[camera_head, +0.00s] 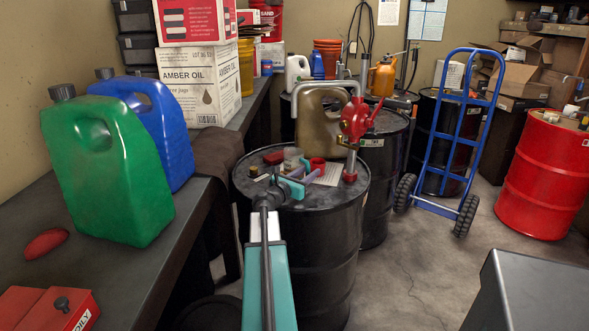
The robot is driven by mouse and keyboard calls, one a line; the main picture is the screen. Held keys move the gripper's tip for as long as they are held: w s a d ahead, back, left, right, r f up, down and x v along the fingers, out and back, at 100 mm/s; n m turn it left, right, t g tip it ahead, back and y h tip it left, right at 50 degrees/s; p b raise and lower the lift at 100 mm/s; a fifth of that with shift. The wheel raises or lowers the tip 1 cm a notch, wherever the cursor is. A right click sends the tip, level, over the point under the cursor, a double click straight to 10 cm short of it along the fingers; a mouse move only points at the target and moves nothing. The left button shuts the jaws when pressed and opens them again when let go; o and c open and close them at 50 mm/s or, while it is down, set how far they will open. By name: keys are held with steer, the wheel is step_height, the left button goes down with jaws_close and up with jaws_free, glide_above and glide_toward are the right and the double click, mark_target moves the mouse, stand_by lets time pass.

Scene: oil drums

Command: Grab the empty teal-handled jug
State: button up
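No jug with a clearly teal handle can be made out. A brownish-gold jug (322,118) stands upright behind the near black drum's top, partly hidden by a grey pipe and a red pump. A green jug (105,165) and a blue jug (166,125) stand upright on the left bench. A white jug (297,72) stands farther back. My teal arm rises from the bottom centre, and my gripper (295,184) is at its far end over the near drum's top, in front of the gold jug and apart from the bench jugs. Its fingers are too small and cluttered to read.
The near black drum (318,255) carries small red items and the red hand pump (357,118). A blue hand truck (455,140) and a red drum (545,175) stand right. The dark bench (150,240) runs along the left. The floor (425,270) between drum and grey box is clear.

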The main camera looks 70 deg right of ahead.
steer(key=shift+c, duration=0.4)
jaws_close()
steer(key=shift+r, duration=0.2)
steer(key=shift+r, duration=4.8)
